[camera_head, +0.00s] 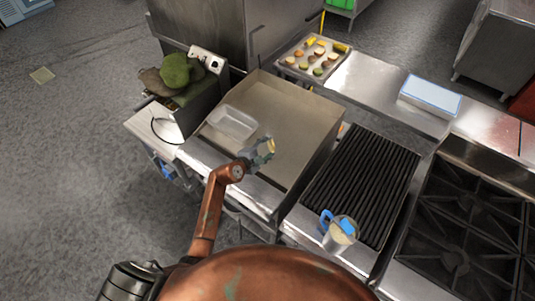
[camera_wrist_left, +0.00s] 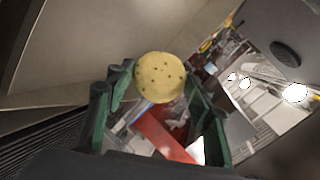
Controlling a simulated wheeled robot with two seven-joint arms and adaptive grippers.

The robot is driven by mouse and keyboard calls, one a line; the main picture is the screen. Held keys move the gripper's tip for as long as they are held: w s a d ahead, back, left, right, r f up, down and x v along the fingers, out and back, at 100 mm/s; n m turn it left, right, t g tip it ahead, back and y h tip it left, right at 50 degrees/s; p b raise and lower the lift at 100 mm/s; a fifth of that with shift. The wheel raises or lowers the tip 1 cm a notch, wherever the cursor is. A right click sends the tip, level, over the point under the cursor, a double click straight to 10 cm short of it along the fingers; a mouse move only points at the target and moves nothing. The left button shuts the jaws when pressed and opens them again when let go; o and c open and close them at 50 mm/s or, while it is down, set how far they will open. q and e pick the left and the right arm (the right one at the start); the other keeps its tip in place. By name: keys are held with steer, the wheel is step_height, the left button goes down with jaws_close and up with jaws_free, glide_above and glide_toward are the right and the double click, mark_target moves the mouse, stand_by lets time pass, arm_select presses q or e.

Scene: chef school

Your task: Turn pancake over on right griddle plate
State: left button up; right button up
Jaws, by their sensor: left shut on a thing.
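My left gripper (camera_head: 262,152) is over the front part of the flat griddle plate (camera_head: 285,105) in the head view. It is shut on the pancake, whose small yellow edge (camera_head: 271,146) shows at the fingertips. In the left wrist view the pancake (camera_wrist_left: 160,77) is round, pale yellow with dark specks. It sits between the green fingers, its flat face turned to the camera. I cannot tell whether it touches the plate. A dark ribbed griddle plate (camera_head: 362,180) lies to the right of the flat one. My right gripper is not in view.
A clear container (camera_head: 232,123) stands on the flat griddle's left side. A vegetable tray (camera_head: 313,57) is behind. Gas burners (camera_head: 465,215) are at right.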

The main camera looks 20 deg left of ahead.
arm_select(q)
steer(key=n+b, duration=0.3)
steer(key=shift+w+d+f+n+t, duration=0.1)
steer(key=shift+w+f+n+t, duration=0.1)
steer(key=shift+n+t, duration=0.15)
steer(key=shift+r+n, duration=0.1)
steer(key=shift+n, duration=0.25)
steer(key=n+p, duration=0.4)
steer(key=w+n+t+h+p, duration=0.1)
steer(key=n+p, duration=0.1)
steer(key=shift+d+r, duration=0.15)
steer(key=shift+d, duration=0.05)
steer(key=shift+n+p, duration=0.45)
steer(key=shift+n, duration=0.35)
steer(key=shift+n+t, duration=0.25)
steer(key=shift+n, duration=0.05)
steer(key=shift+f+b, duration=1.6)
steer(key=shift+f, duration=1.15)
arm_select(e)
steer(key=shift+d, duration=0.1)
arm_select(q)
steer(key=shift+w, duration=0.1)
steer(key=o, duration=1.3)
